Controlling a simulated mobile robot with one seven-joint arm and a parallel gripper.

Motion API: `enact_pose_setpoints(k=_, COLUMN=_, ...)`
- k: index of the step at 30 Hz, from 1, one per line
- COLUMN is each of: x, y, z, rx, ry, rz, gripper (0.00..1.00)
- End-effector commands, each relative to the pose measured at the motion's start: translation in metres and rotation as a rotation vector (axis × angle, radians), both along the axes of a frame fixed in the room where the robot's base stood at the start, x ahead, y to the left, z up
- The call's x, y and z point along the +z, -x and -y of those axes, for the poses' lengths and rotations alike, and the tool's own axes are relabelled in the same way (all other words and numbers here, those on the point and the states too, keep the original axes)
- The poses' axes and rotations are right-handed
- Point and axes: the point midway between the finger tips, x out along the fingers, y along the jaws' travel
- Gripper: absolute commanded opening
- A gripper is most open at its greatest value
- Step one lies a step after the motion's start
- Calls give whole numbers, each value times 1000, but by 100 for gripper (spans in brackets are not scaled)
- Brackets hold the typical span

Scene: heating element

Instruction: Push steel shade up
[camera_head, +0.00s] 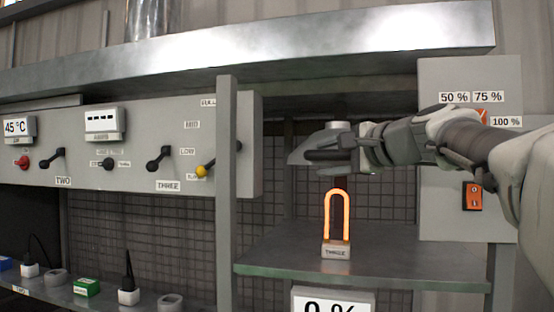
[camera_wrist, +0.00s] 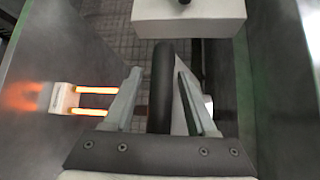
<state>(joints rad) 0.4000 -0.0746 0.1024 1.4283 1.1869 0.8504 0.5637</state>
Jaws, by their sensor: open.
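The heating element (camera_head: 337,215) glows orange and stands upright on a small base labelled THREE. It also shows at the left in the wrist view (camera_wrist: 95,101). My gripper (camera_head: 300,156) is above the element and points left. A pale grey cylindrical piece (camera_head: 340,127) shows just above my gripper; it may be part of the steel shade, whose rest is hidden or cannot be told apart. In the wrist view my gripper (camera_wrist: 158,74) has its fingers apart, with a dark rounded bar (camera_wrist: 163,95) between them. I cannot tell whether the fingers touch it.
A shelf (camera_head: 270,258) lies under the element, and a metal canopy (camera_head: 330,45) is overhead. A grey post (camera_head: 226,190) stands left of my gripper. A lever panel (camera_head: 130,165) is left, a switch panel (camera_head: 450,215) right. A mesh wall (camera_head: 385,195) is behind.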

Motion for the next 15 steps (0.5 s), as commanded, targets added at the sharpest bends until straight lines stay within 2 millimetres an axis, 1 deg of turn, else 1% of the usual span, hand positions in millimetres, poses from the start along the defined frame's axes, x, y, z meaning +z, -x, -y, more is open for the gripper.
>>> enact_pose_setpoints(k=8, x=0, y=0, z=0, rx=0, ry=0, rz=0, gripper=57)
enact_pose_setpoints(k=9, x=0, y=0, z=0, rx=0, ry=0, rz=0, gripper=53)
enact_pose_setpoints(k=11, x=0, y=0, z=0, rx=0, ry=0, rz=0, gripper=43)
enact_pose_setpoints(k=15, x=0, y=0, z=0, rx=0, ry=0, rz=0, gripper=17)
